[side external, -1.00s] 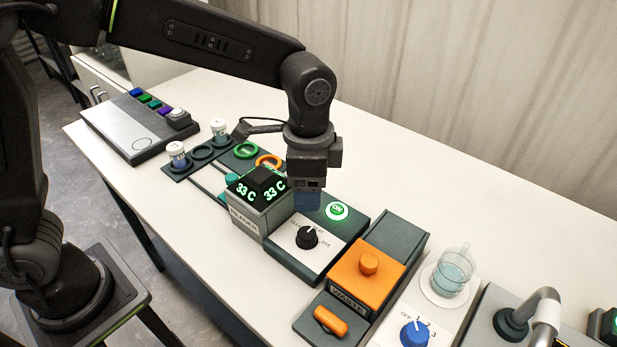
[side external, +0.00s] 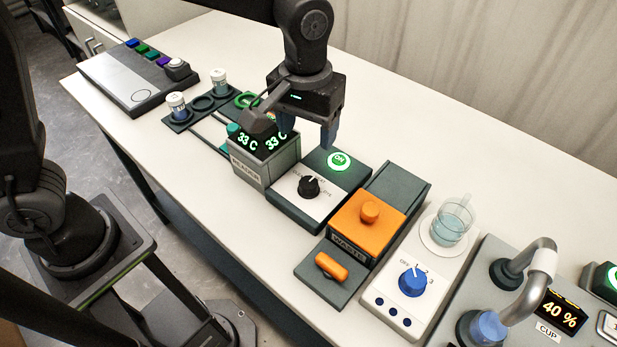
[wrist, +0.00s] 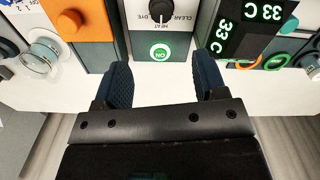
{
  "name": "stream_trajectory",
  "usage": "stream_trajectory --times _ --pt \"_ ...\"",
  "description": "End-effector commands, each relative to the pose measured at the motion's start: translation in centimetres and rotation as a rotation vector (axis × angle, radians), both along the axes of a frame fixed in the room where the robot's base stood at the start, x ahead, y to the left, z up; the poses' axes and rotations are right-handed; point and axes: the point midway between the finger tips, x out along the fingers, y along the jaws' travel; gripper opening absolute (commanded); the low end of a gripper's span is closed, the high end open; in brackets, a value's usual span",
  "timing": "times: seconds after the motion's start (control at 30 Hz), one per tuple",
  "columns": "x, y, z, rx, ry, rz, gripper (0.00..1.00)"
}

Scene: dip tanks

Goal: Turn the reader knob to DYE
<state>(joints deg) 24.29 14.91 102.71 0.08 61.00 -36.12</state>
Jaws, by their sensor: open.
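The reader knob (side external: 309,187) is a black dial with a white pointer line on a white plate, beside the reader block (side external: 262,160) that shows 33 C. In the wrist view the knob (wrist: 161,14) is at the top, between the printed words CLEAR and DYE, partly cut off by the frame edge. I cannot tell exactly which mark its pointer meets. A green lit ON button (wrist: 160,52) sits on the same unit behind the knob. My gripper (wrist: 160,82) is open and empty, its two blue fingers apart. It hovers above and behind the unit, not touching the knob.
The orange waste box (side external: 368,222) stands right of the knob unit. A blue numbered knob (side external: 413,281) and a glass beaker (side external: 453,219) are further right. Small vials (side external: 177,105) and a panel of coloured buttons (side external: 139,80) are at the left. Open table lies behind.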

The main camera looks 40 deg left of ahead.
Motion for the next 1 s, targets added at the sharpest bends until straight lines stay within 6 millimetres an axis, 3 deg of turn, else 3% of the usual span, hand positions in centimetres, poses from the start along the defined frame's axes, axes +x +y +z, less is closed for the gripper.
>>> stream_trajectory --times 0.2,0.47,0.67,1.0 --pt "-0.1 0.2 0.0 -0.018 0.007 0.427 0.65" --pt "-0.1 0.2 -0.6 -0.023 0.012 0.585 0.65" --pt "-0.1 0.2 -3.5 -0.021 0.014 0.583 0.65" --pt "0.0 0.0 -10.4 -0.022 0.013 0.581 0.65"
